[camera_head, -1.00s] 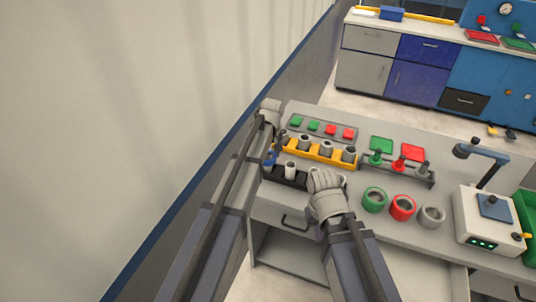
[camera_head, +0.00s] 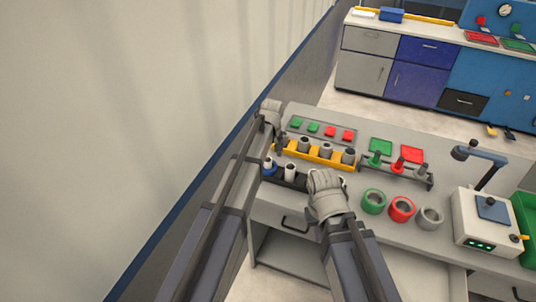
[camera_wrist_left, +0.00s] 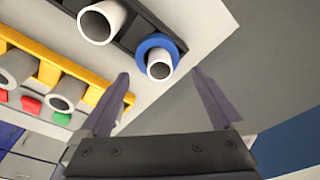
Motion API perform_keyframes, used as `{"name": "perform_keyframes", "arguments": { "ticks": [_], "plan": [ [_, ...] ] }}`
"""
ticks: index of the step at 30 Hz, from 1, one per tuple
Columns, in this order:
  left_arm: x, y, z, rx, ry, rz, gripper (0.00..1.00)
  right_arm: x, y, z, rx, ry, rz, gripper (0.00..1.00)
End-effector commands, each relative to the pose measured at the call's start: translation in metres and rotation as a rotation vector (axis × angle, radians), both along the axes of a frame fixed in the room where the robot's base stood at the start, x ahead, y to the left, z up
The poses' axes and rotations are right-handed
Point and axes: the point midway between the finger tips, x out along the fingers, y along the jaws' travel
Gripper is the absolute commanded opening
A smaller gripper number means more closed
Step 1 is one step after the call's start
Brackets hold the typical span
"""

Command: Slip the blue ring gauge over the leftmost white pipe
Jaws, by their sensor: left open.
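The blue ring gauge (camera_head: 269,171) is around the leftmost white pipe (camera_head: 268,161) in the dark rack (camera_head: 297,183), low on the pipe. In the left wrist view the blue ring (camera_wrist_left: 146,45) encircles that white pipe (camera_wrist_left: 159,56), and the pipe's open end sticks out of it. My left gripper (camera_wrist_left: 160,76) is open and empty, its fingers apart just off the pipe's end. In the head view my left gripper (camera_head: 281,143) is above and behind the pipe. My right gripper (camera_head: 322,175) is over the dark rack's right end; its fingertips are hidden.
A second white pipe (camera_head: 290,171) stands to the right in the dark rack. Behind it is a yellow rack (camera_head: 314,155) with several grey pipes. Green (camera_head: 374,201), red (camera_head: 402,208) and grey (camera_head: 430,217) rings lie on the table to the right. A wall is close on the left.

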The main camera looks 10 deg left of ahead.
Motion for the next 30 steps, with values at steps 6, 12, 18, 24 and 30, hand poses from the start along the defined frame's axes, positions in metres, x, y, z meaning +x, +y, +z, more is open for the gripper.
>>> {"name": "perform_keyframes", "arguments": {
  "ticks": [6, 12, 18, 24, 30],
  "plan": [
    [-0.004, -0.002, 0.033, 0.000, 0.000, 0.000, 1.00, 0.000, 0.000, 0.033, 0.000, 0.000, 0.000, 0.00],
    [-0.007, -0.004, 0.059, 0.000, 0.000, 0.000, 1.00, 0.000, 0.000, 0.059, 0.000, 0.000, 0.000, 0.00],
    [-0.008, -0.005, 0.067, 0.000, 0.000, 0.000, 1.00, 0.000, 0.000, 0.067, 0.000, 0.000, 0.000, 0.00],
    [-0.008, -0.006, 0.065, 0.000, 0.000, 0.000, 1.00, 0.000, 0.000, 0.065, 0.000, 0.000, 0.000, 0.00],
    [-0.008, -0.005, 0.065, 0.000, 0.000, 0.000, 1.00, 0.000, 0.000, 0.065, 0.000, 0.000, 0.000, 0.00]
  ]
}}
